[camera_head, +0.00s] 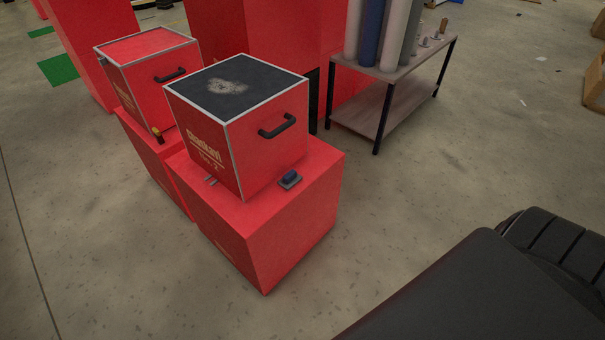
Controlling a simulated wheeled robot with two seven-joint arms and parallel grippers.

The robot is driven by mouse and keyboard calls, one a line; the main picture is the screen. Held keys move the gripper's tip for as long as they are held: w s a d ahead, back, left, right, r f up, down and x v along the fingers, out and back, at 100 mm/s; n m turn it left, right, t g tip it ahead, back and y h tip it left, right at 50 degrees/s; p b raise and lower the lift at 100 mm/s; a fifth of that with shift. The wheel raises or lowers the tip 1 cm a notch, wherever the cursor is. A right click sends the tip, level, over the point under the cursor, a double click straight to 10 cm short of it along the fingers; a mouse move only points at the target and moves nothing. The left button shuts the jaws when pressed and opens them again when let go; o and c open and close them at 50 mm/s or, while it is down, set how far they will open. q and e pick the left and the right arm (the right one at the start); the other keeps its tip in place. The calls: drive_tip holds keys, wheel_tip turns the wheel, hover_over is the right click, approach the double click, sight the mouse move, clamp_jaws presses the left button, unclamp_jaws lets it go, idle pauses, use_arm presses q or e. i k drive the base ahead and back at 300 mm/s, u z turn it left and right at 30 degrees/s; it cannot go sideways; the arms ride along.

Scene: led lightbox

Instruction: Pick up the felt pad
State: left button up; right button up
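A small dark pad with a blue top (290,178), which looks like the felt pad, lies on the red pedestal (275,240). It sits near the pedestal's right side, beside the foot of the red box (265,158). It is small, and its material cannot be made out. The box has a dark top (240,97) with a pale, dusty smudge on it, light edges and a black handle (277,126). Neither of my grippers shows in this view.
A second red box (148,85) with a black handle stands on another pedestal behind left. A low table (395,80) at the upper middle bears upright rolls. Larger red blocks stand behind. Open concrete floor (400,200) lies right of the front pedestal.

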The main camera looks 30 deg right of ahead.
sight(291, 179)
drive_tip(key=i, duration=1)
